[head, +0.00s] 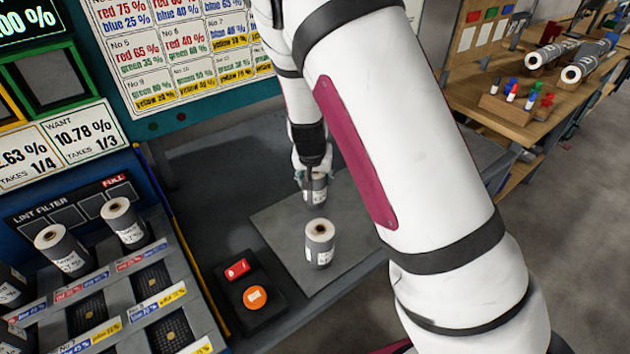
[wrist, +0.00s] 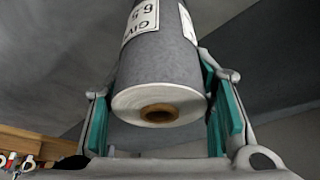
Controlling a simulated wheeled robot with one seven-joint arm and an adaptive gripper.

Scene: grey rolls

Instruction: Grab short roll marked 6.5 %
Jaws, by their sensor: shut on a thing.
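A short grey roll with a white label (wrist: 160,60) is between the teal finger pads of my gripper (wrist: 163,125) in the wrist view. The label shows part of "6.5". The roll's white end with a brown core faces the camera. In the head view my gripper (head: 313,172) is above the grey mat, shut on this roll (head: 315,190), which is partly hidden by the fingers. Whether the roll touches the mat cannot be told. A second short grey roll (head: 320,245) stands upright on the mat, nearer the camera; its label is too small to read.
The grey mat (head: 275,225) lies on a dark bench. A black box with a red button and an orange button (head: 255,298) is left of it. A rack (head: 190,255) with several rolls stands at left. A wooden table (head: 480,95) is at right.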

